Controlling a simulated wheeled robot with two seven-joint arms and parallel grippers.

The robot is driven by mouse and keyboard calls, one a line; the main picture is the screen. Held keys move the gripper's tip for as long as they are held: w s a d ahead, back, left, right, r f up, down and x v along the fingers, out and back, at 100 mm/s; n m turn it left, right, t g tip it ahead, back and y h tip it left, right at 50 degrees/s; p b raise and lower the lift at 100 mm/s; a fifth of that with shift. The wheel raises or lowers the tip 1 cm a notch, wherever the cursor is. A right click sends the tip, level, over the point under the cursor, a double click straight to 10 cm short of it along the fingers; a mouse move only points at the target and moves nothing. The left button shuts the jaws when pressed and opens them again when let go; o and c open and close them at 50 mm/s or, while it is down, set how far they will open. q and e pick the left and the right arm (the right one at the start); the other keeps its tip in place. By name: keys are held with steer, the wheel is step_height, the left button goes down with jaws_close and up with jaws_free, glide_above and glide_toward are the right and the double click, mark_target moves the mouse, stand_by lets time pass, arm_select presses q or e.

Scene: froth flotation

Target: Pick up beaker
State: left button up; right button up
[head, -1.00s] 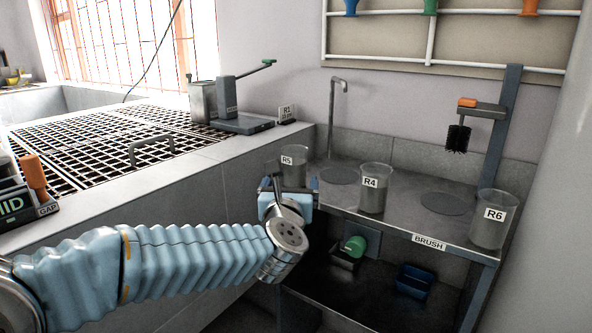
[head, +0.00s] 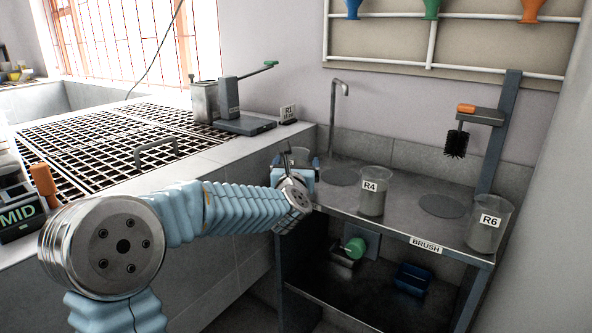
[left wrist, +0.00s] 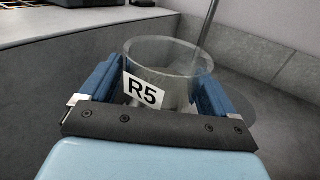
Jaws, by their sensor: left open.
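Three clear beakers stand on the grey metal bench (head: 335,200). Beaker R5 (head: 299,154) is at its left end, mostly hidden behind my left gripper. Beaker R4 (head: 373,192) is in the middle and beaker R6 (head: 488,226) at the right end. My left gripper (head: 296,166) is at R5. In the left wrist view, beaker R5 (left wrist: 165,85) is upright between the two open blue fingers of my gripper (left wrist: 160,100). I cannot tell whether the fingers touch the glass. My right gripper does not show.
A thin metal tap (head: 338,110) rises behind R5. A brush stand (head: 495,130) holds a dark brush (head: 456,143) at the right. The lower shelf holds a blue tray (head: 412,277). A tiled counter with black grating (head: 90,150) lies left.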

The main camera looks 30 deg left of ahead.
arm_select(q)
steer(key=shift+c, duration=0.5)
steer(key=c, duration=1)
